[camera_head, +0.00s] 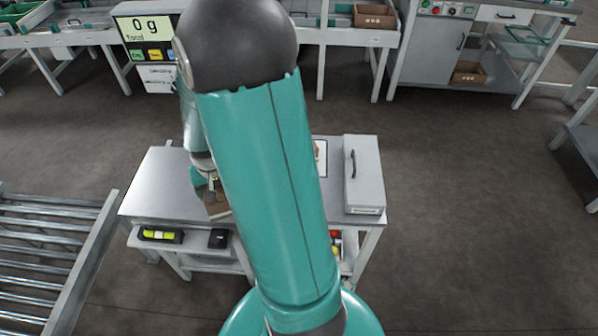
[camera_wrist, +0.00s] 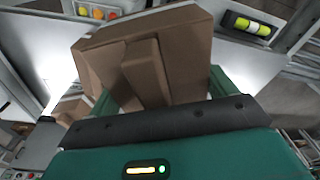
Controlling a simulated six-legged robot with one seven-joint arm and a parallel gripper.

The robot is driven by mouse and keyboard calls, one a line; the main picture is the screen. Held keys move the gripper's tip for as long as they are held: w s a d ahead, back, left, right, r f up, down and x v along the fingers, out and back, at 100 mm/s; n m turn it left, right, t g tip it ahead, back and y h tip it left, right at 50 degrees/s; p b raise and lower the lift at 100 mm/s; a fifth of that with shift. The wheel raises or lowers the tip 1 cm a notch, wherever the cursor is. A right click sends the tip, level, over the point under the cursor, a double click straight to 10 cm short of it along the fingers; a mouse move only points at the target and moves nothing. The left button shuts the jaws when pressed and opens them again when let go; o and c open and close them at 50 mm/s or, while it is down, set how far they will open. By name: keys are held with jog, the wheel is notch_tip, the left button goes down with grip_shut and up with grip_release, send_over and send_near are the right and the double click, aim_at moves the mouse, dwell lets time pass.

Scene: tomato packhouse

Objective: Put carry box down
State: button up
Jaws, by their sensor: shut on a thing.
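The brown carry box (camera_wrist: 190,35) fills the upper middle of the wrist view, with a raised brown upright piece (camera_wrist: 145,72) toward the camera. My gripper (camera_wrist: 160,88) is shut on the box, with its green fingers on either side of that piece. In the head view my gripper (camera_head: 208,183) is over the left part of the metal table (camera_head: 152,195). Part of the box (camera_head: 216,205) shows below it, near the table's front edge; my arm hides the rest. I cannot tell whether the box touches the tabletop.
A grey case with a black handle (camera_head: 364,175) stands on the table's right end. A shelf below holds a yellow-green item (camera_head: 160,235) and a black item (camera_head: 219,238). A roller conveyor (camera_head: 45,235) stands left. The tabletop's left part is bare; floor at right is clear.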

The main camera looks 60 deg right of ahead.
jog(key=s+d+r+m, duration=0.1)
jog(key=s+d+m, duration=0.1)
jog(key=s, duration=0.5)
jog(key=s+d+r+m, duration=0.1)
jog(key=s+d+m, duration=0.15)
jog(key=s, duration=0.45)
jog(key=shift+m+g, duration=0.25)
jog(key=shift+g, duration=0.05)
jog(key=s+d+f, duration=0.1)
jog(key=d+f, duration=0.2)
jog(key=d, duration=0.1)
jog(key=s+d+f, duration=0.1)
jog(key=d+f, duration=0.2)
jog(key=d, duration=0.2)
jog(key=s+d+f, duration=0.1)
jog(key=d+f, duration=0.2)
jog(key=d, duration=0.1)
jog(key=shift+d+f, duration=0.15)
jog(key=shift+f, duration=0.1)
jog(key=shift+d+f, duration=0.15)
jog(key=shift+f, duration=1.5)
jog(key=shift+f, duration=0.1)
jog(key=o, duration=1.1)
jog(key=shift+c, duration=0.2)
